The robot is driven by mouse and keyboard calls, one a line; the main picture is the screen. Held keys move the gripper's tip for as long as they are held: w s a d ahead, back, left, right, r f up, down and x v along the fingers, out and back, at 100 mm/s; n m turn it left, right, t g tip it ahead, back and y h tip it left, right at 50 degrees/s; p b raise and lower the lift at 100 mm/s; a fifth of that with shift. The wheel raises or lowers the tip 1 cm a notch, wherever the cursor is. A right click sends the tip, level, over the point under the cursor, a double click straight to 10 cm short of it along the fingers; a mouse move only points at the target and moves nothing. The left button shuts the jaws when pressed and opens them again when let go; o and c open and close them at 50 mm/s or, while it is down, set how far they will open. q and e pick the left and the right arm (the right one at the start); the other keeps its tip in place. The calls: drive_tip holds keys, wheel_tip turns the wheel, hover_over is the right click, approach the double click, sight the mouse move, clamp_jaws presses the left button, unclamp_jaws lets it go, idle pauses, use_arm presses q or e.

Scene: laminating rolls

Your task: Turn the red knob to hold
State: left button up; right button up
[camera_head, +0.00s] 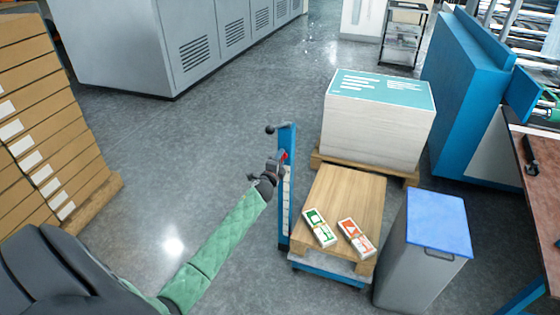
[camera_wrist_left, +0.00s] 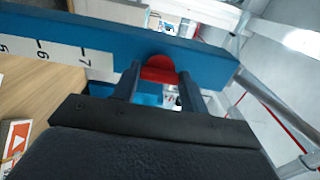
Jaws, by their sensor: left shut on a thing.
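The red knob (camera_head: 284,156) sits on the side of a blue upright post (camera_head: 285,205). In the left wrist view the red knob (camera_wrist_left: 159,68) shows between the two fingers, against the blue post (camera_wrist_left: 100,38) with its numbered white scale. My left gripper (camera_head: 278,163) is at the post, and in the left wrist view its fingers (camera_wrist_left: 158,82) are shut on the knob. The fingers hide part of the knob, and I cannot read any hold mark. My right gripper is in neither view.
The post stands on a blue lift cart with a wooden top (camera_head: 345,200) bearing two small boxes (camera_head: 319,228). A grey bin with a blue lid (camera_head: 437,222) is at its right. A paper stack (camera_head: 378,128) stands behind. The floor left of the post is clear.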

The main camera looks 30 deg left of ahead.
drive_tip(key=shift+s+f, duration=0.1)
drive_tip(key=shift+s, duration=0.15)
use_arm(q)
drive_tip(key=o, duration=1)
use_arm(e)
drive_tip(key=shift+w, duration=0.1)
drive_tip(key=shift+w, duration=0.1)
use_arm(q)
drive_tip(key=b+v, duration=0.1)
drive_tip(key=v, duration=0.6)
drive_tip(key=shift+s+d, duration=0.1)
drive_tip(key=shift+s, duration=0.3)
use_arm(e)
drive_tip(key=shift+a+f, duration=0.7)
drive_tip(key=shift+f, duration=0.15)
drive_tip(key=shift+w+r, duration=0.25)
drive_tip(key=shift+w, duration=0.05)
